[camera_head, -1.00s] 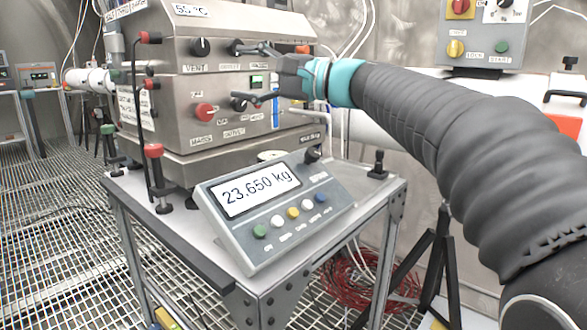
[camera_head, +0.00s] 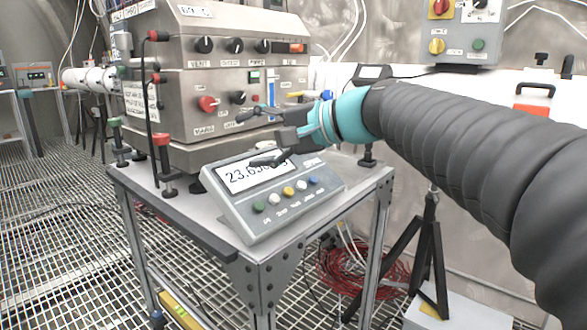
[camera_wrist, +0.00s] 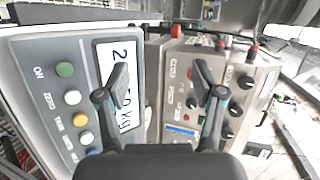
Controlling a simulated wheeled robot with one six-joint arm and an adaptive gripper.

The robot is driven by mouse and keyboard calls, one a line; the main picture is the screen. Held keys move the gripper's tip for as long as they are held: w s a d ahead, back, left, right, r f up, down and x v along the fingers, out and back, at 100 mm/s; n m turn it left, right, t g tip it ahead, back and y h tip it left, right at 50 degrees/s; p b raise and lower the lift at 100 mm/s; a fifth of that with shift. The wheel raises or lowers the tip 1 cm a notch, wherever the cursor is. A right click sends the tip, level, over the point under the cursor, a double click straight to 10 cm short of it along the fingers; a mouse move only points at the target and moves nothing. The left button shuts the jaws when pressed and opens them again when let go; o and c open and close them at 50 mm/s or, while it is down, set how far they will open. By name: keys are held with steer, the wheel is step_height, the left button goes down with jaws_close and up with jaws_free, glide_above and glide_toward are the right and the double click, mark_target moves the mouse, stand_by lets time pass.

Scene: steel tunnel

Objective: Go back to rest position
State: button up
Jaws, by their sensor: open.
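My gripper (camera_head: 255,138) is open and empty. In the head view it hangs in front of the steel machine (camera_head: 210,75), over the upper right part of the scale display (camera_head: 255,172), covering some of its digits. The wrist view shows my gripper (camera_wrist: 160,90) with its two fingers spread apart. The scale panel (camera_wrist: 45,45) lies behind the left finger and the machine's knobbed front (camera_wrist: 250,75) behind the right one. I cannot tell whether a finger touches anything.
The metal cart (camera_head: 225,240) carries the machine and scale. A black tripod (camera_head: 428,250) and red cables (camera_head: 365,275) stand right of it. A switch box (camera_head: 465,30) hangs on the back wall. Grating floor (camera_head: 60,220) is open at left.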

steer(key=s+d+f+n+h, duration=0.1)
steer(key=s+d+f+h, duration=0.3)
steer(key=s+d+f, duration=0.3)
steer(key=s+d+f+n+h+b, duration=0.1)
steer(key=s+d+f+h, duration=0.3)
steer(key=f, duration=1)
steer(key=s+d+f+n+h+b, duration=0.1)
steer(key=s+d+f+n+h, duration=0.2)
steer(key=s+d+f, duration=0.7)
steer(key=shift+d+f+g+h, duration=0.3)
steer(key=shift+d+f+h, duration=0.25)
steer(key=shift+h, duration=0.55)
